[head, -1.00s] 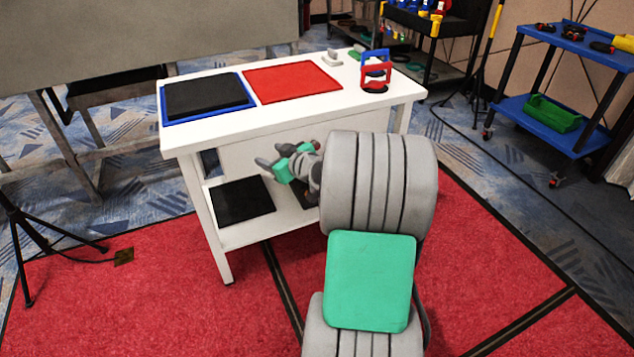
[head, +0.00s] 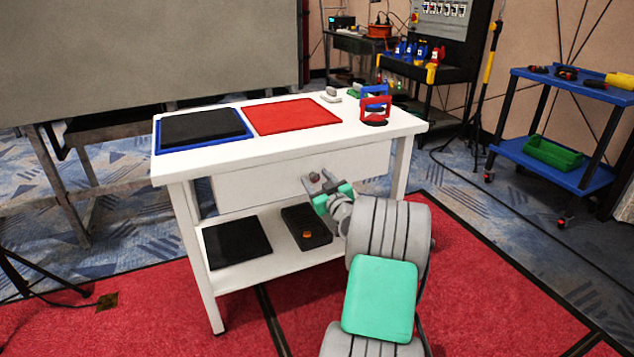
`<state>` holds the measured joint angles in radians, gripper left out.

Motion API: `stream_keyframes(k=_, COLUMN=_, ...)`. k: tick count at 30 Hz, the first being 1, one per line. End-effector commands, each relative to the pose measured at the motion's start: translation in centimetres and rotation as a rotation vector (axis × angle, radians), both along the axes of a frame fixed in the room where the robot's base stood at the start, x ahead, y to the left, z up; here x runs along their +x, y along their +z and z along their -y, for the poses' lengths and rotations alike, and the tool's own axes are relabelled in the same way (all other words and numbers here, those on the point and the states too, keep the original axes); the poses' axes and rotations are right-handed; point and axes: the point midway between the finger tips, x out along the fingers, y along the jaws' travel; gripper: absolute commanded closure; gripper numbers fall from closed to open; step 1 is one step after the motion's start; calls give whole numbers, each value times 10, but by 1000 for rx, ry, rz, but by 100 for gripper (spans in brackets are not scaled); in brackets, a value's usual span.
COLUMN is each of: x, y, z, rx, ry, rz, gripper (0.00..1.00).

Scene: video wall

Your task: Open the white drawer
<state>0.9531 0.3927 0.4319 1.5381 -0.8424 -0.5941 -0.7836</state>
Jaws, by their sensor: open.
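The white drawer (head: 265,180) sits under the top of the white workbench (head: 230,137), and its front looks flush with the bench. A small round reddish knob (head: 314,177) shows near the middle of the drawer front. My gripper (head: 313,184) is open in front of the drawer, with its two grey fingers pointing at the front, one on each side of the knob in the picture. I cannot tell whether the fingers touch the drawer or the knob. My arm hides the lower right part of the bench.
A blue tray with a black pad (head: 203,128), a red mat (head: 292,116) and a red-framed stand (head: 376,107) are on the benchtop. The lower shelf holds a black pad (head: 237,243) and a dark tray (head: 301,226). A blue cart (head: 560,160) stands at right.

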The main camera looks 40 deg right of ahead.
Motion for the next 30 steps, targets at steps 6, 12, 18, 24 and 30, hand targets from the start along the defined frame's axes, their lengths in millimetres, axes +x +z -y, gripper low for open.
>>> stream_keyframes(k=6, x=0, y=0, z=0, rx=0, ry=0, rz=0, gripper=57)
stream_keyframes(k=12, x=0, y=0, z=0, rx=0, ry=1, rz=0, gripper=74)
stream_keyframes(k=18, x=0, y=0, z=0, rx=0, ry=0, rz=0, gripper=90)
stream_keyframes(k=24, x=0, y=0, z=0, rx=0, ry=0, rz=-1, gripper=100)
stream_keyframes(k=30, x=0, y=0, z=0, rx=0, ry=0, rz=-1, gripper=100)
